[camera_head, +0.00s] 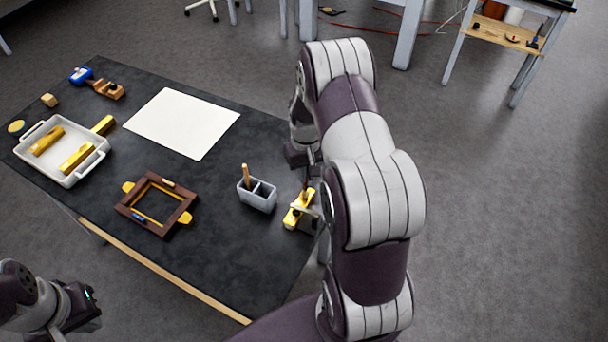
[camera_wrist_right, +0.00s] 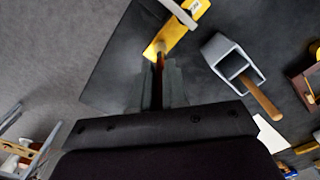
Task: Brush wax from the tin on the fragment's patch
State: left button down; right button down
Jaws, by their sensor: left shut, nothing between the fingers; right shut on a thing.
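My right gripper (camera_wrist_right: 161,85) is shut on a thin brown-handled tool, seemingly a brush (camera_wrist_right: 160,64). It points down at the near end of a gold piece, seemingly the fragment (camera_wrist_right: 172,34), at the table's right edge. Whether the tip touches it I cannot tell. The gold piece also shows in the head view (camera_head: 297,212), with a pale patch or bar across it and a grey part beside it. A round yellow thing (camera_head: 17,127) at the far left may be the tin; I cannot be sure. My left gripper (camera_head: 86,306) is shut and empty, low at the left, off the table.
A grey two-part holder (camera_head: 258,199) with a wooden handle stands left of the gold piece. My right arm covers the table's right side.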

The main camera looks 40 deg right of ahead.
jog(key=shift+w+d, duration=0.2)
jog(key=shift+d, duration=0.15)
jog(key=shift+f, duration=0.1)
jog(key=shift+s+a+p, duration=0.25)
jog(key=shift+a+p, duration=0.15)
jog(key=shift+p, duration=0.1)
jog(key=shift+w, duration=0.1)
jog(key=shift+w+d, duration=0.2)
jog(key=shift+d, duration=0.25)
dwell(1.1)
